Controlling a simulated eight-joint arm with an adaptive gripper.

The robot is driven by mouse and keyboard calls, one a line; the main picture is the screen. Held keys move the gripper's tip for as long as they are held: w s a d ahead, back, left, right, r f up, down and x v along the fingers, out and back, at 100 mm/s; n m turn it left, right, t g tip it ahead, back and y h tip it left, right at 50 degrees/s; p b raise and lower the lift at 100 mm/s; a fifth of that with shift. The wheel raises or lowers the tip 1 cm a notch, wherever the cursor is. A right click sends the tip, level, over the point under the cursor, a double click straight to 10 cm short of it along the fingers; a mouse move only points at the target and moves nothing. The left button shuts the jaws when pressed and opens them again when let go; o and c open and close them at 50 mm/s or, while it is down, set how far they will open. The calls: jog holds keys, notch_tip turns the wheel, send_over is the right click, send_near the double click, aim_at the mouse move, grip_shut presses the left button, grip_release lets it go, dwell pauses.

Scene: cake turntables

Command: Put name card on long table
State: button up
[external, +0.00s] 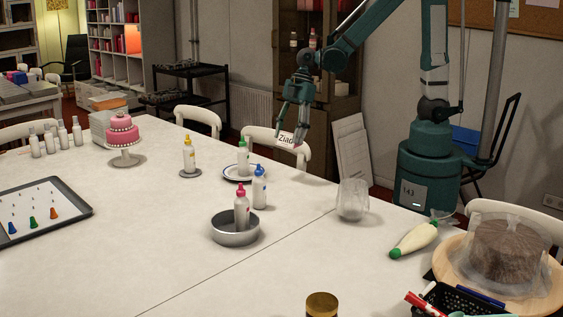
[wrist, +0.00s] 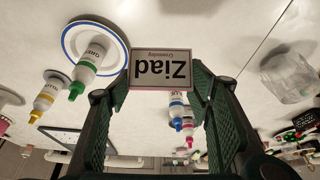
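The name card (external: 286,140), white with "Ziad" printed in dark letters, is held between the fingertips of my gripper (external: 291,136). In the wrist view the card (wrist: 161,69) appears upside down, with a finger of my gripper (wrist: 160,82) at each side edge. The long table (external: 150,220) is pale and fills most of the external view. The card hangs in the air, near the table's far edge in the external view, clear of the surface.
A pink cake (external: 121,133) is at left.

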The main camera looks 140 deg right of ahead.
jog(key=w+a+m+g+h+p, duration=0.3)
jog(key=w+a+m, duration=0.7)
jog(key=w+a, duration=1.95)
jog(key=w+a+m+g+h, duration=0.1)
jog(key=w+a+m, duration=0.2)
jog(key=a, duration=1)
jog(key=w+a+m, duration=0.3)
jog(key=a, duration=1)
jog(key=w+a+m+g+h, duration=0.1)
jog(key=w+a+m, duration=0.2)
jog(key=a, duration=1)
jog(key=shift+s+f, duration=0.15)
jog(key=shift+f, duration=1.1)
jog(key=shift+s+f, duration=0.1)
jog(key=shift+f, duration=1.15)
jog(key=shift+f, duration=0.1)
jog(key=shift+f+b, duration=0.7)
jog(key=shift+f, duration=2.35)
